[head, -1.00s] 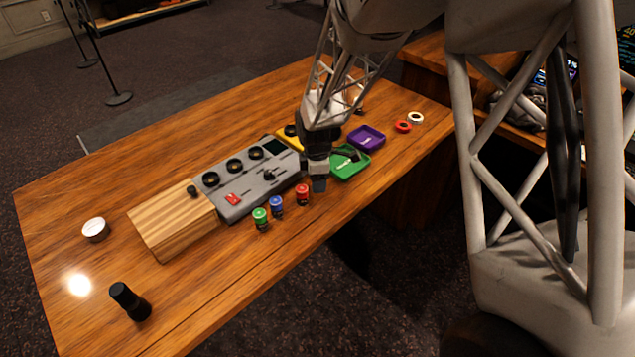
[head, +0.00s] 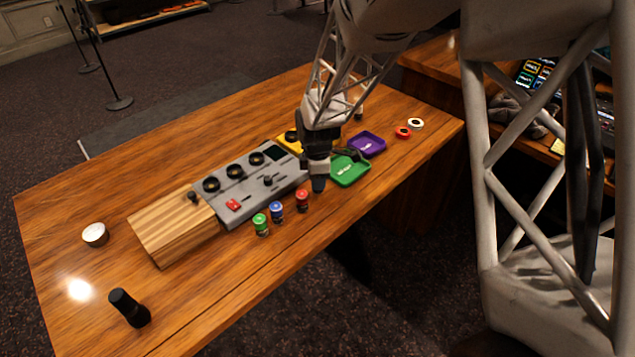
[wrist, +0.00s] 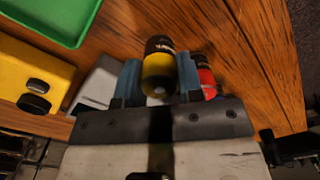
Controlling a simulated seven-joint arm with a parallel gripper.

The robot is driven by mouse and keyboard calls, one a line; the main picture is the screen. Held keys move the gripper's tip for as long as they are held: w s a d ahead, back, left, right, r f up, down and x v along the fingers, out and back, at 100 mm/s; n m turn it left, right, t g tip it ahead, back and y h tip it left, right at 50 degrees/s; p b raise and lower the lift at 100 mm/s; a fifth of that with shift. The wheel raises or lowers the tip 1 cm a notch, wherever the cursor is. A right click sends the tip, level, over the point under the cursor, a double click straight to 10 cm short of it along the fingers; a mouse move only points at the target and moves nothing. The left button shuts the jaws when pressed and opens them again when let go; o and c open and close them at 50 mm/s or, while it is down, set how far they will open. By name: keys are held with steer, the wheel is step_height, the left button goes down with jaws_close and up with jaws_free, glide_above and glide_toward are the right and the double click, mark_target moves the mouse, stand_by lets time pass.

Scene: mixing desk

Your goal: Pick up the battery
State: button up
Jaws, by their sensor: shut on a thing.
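A battery (wrist: 159,68), yellow with a black end, stands between the two blue-grey fingers of my gripper (wrist: 159,82) in the wrist view. The fingers are shut on its sides. In the head view my gripper (head: 318,184) points down at the table, just right of a red-topped cylinder and in front of the green tray. The battery cannot be made out there, as the fingers cover it. Whether it touches the table is not clear.
The red-topped cylinder (head: 302,200) is close beside my gripper, with blue (head: 276,211) and green (head: 260,224) ones further left. The grey mixer (head: 250,187) lies behind them. The green tray (head: 350,171) and purple tray (head: 368,145) are right. The table's front is clear.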

steer(key=shift+s+d+r, duration=0.15)
steer(key=shift+s+r, duration=0.25)
steer(key=shift+r, duration=0.4)
steer(key=s+d+r, duration=0.1)
steer(key=s+d, duration=0.3)
steer(key=s, duration=1)
steer(key=shift+s+d+r, duration=0.15)
steer(key=shift+s, duration=0.1)
steer(key=w+a+r, duration=0.3)
steer(key=w+a, duration=0.8)
steer(key=w, duration=0.2)
steer(key=w+a+r, duration=0.3)
steer(key=w+a, duration=0.9)
steer(key=w, duration=0.1)
steer(key=shift+w+a, duration=0.15)
steer(key=shift+a, duration=0.15)
steer(key=shift+f, duration=0.25)
steer(key=shift+f, duration=2.7)
